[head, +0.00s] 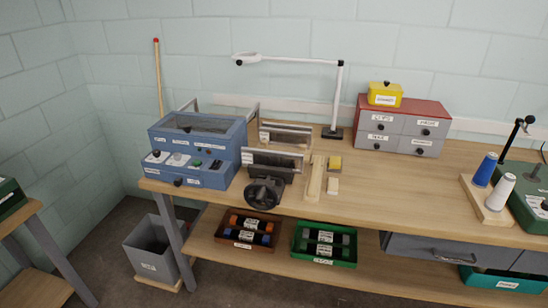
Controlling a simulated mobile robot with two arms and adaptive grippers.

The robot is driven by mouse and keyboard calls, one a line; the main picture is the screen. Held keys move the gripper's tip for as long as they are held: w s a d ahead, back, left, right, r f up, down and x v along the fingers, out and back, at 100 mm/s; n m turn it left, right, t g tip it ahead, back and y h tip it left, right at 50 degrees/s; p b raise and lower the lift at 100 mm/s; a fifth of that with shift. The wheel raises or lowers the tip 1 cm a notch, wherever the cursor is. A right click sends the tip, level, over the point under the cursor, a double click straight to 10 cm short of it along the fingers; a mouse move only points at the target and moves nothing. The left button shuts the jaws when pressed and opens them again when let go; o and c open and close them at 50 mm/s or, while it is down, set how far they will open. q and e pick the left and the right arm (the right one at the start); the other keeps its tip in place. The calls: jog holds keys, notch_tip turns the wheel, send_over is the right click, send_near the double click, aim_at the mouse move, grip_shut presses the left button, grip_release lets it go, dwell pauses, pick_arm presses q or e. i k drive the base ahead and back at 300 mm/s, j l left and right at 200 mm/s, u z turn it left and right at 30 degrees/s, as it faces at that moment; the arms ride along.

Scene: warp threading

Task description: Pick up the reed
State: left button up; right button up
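Two long, low grey metal pieces with a comb-like look stand on the workbench, left of its middle. The rear piece (286,134) is in a pale holder. The front piece (272,160) is nearer the bench's front edge, behind a black wheel-like part. Either could be the reed; their labels are too small to read, so I cannot tell which. Neither of my grippers shows in the head view, and nothing is seen holding these pieces.
A blue control box (198,150) stands left of the metal pieces. The black wheel-like part (265,192) sits at the front edge. A wooden bar (315,178) and small blocks lie to the right. A lamp (336,100) and drawer cabinet (403,125) stand behind. The bench's right middle is clear.

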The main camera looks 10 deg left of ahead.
aim_at(249, 155)
jog(key=i+l+u, duration=0.2)
jog(key=i, duration=0.2)
jog(key=i+l+u, duration=0.1)
jog(key=i+u, duration=0.15)
jog(key=i, duration=0.15)
jog(key=i+l, duration=0.25)
jog(key=i+l+u, duration=0.15)
jog(key=l, duration=0.3)
jog(key=i, duration=0.1)
